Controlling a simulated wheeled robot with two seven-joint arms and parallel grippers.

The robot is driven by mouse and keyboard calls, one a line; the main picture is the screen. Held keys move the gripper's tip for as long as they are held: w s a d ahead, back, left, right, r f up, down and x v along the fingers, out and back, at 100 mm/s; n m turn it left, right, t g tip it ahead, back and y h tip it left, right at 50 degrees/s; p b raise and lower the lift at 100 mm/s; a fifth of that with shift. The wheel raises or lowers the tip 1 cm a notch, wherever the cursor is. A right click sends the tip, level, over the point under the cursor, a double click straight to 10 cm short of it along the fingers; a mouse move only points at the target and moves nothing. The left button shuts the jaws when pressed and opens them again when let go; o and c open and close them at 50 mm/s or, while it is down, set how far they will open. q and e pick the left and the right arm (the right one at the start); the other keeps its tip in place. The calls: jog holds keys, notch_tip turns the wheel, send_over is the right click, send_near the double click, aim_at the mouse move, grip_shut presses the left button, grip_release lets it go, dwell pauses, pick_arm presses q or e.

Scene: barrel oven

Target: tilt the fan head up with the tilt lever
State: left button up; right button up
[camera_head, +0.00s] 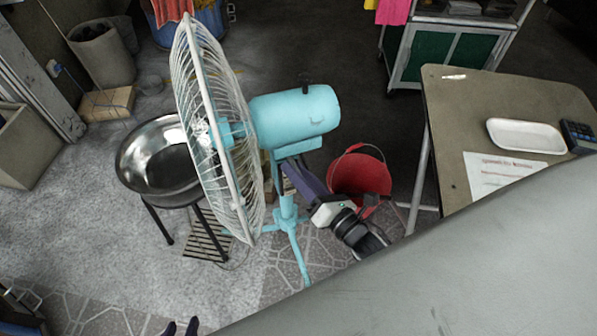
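The turquoise fan head (292,114) with its white wire cage (216,130) stands in the middle of the head view, the cage facing left. A small dark knob (305,88) sits on top of the head. Below the head a bracket joins the turquoise stand (288,212). My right gripper (290,168) reaches in from the lower right, its dark purple fingers at the bracket just under the head. I cannot make out the tilt lever or whether the fingers hold it. My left gripper (181,328) shows only two dark fingertips, apart and empty, at the bottom edge.
A metal bowl (158,158) on a black-legged stool is behind the cage at left. A red bucket (359,172) stands close behind my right gripper. A table (450,120) with a white tray (526,135) is at right. My grey arm covers the lower right.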

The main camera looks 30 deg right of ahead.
grip_shut()
jog(key=shift+f, duration=0.1)
